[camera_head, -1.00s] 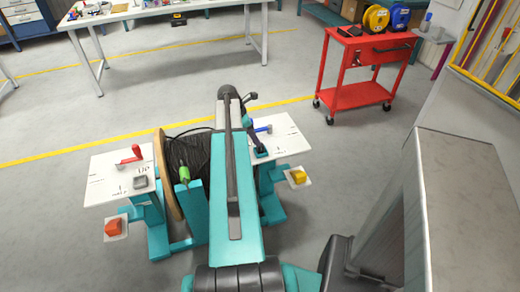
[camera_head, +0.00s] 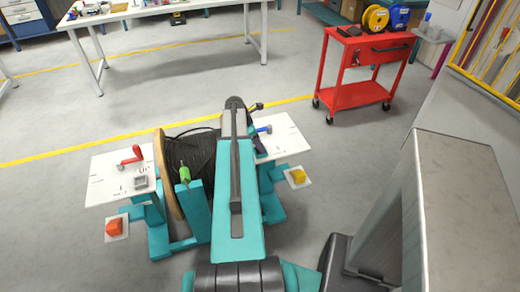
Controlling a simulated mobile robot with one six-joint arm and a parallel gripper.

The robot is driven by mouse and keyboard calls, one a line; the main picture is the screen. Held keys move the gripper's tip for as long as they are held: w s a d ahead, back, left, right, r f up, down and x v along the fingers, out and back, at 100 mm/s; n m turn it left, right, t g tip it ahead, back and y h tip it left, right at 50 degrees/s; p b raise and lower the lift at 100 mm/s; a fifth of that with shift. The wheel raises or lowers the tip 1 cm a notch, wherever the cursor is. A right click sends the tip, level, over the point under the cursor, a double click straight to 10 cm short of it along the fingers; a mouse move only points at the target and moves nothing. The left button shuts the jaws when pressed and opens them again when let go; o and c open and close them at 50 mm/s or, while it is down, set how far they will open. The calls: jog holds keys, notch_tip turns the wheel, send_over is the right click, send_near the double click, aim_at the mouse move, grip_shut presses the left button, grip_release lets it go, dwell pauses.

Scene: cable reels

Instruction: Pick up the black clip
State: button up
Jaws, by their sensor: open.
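My arm reaches forward over the cable reel stand. My gripper (camera_head: 261,144) is mostly hidden behind the arm; only a dark part shows at the left edge of the right white board (camera_head: 287,137). I cannot make out the black clip for sure; it may be hidden behind my arm or gripper. The wooden-flanged reel of dark cable (camera_head: 188,153) sits in the teal stand, left of my arm.
The left white board (camera_head: 108,172) carries a red crank handle (camera_head: 131,156) and a grey square piece (camera_head: 140,182). A blue handle (camera_head: 264,129) is on the right board. Orange (camera_head: 113,227) and yellow (camera_head: 298,176) blocks sit low. A red cart (camera_head: 361,75) stands back right.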

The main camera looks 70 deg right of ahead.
dwell(0.3)
grip_shut()
jog(key=shift+r, duration=0.1)
jog(key=shift+r+b, duration=0.3)
jog(key=shift+r, duration=0.75)
jog(key=shift+s+a+r, duration=0.25)
jog(key=shift+a+r, duration=0.15)
jog(key=shift+r, duration=0.2)
jog(key=s+a+r+p, duration=0.1)
jog(key=s+a+p, duration=0.1)
jog(key=s+a, duration=0.6)
jog(key=a, duration=0.4)
jog(key=shift+a+r+p, duration=0.3)
jog(key=shift+r, duration=0.05)
